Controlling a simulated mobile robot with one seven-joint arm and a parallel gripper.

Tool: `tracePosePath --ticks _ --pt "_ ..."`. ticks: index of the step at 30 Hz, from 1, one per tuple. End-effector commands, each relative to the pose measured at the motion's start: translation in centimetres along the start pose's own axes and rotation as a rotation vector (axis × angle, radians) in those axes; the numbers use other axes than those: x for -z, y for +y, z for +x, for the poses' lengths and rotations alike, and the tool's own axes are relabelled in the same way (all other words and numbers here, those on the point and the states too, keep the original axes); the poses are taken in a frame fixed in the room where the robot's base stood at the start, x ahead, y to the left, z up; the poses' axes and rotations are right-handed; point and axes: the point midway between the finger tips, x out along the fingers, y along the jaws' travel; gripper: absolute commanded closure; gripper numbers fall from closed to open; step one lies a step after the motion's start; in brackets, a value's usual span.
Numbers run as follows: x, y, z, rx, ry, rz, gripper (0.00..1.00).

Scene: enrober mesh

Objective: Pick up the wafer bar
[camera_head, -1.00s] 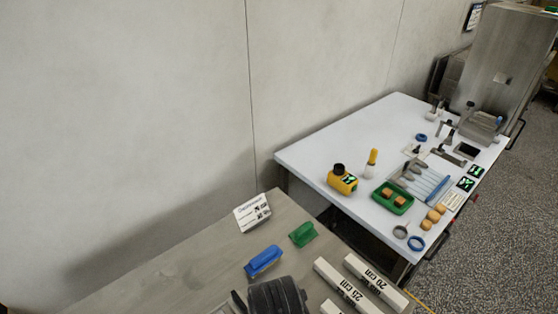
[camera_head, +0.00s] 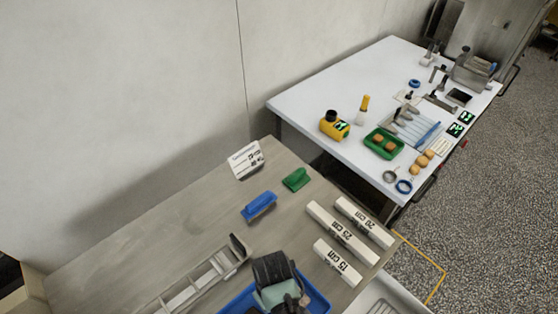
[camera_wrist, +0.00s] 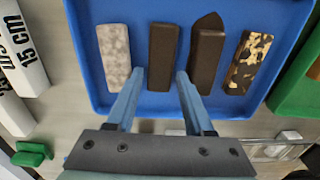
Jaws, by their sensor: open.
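My gripper (camera_wrist: 160,74) is open and empty in the wrist view. Its two blue-grey fingertips lie either side of the lower part of a plain dark brown bar (camera_wrist: 163,50); I cannot tell how high they are above it. That bar lies in a blue tray (camera_wrist: 140,10). A pale grey speckled bar (camera_wrist: 114,50) lies left of it, a dark bar (camera_wrist: 207,60) with a pointed piece behind it lies right. Further right is a dark bar with cream and tan flecks (camera_wrist: 249,62). I cannot tell which is the wafer bar. In the head view my gripper (camera_head: 283,297) hides most of the tray.
A green tray (camera_wrist: 290,98) with an orange-brown piece stands right of the blue one. White length blocks (camera_head: 342,233), a blue brush (camera_head: 259,206), a green brush (camera_head: 296,179) and a sign (camera_head: 246,160) stand on the grey table (camera_head: 180,225). A cluttered white table (camera_head: 330,95) stands behind.

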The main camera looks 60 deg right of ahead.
Motion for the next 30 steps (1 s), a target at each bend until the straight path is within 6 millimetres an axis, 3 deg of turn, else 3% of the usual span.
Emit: tracePosePath --ticks 10,18,26,30 --pt "0.0 0.0 0.9 0.000 0.001 -0.001 0.47" --pt "0.0 0.0 0.9 0.000 0.001 -0.001 0.94" --pt "0.1 0.0 0.7 -0.001 0.002 -0.001 0.95" --pt "0.1 0.0 -0.6 -0.002 0.005 -0.001 0.95"
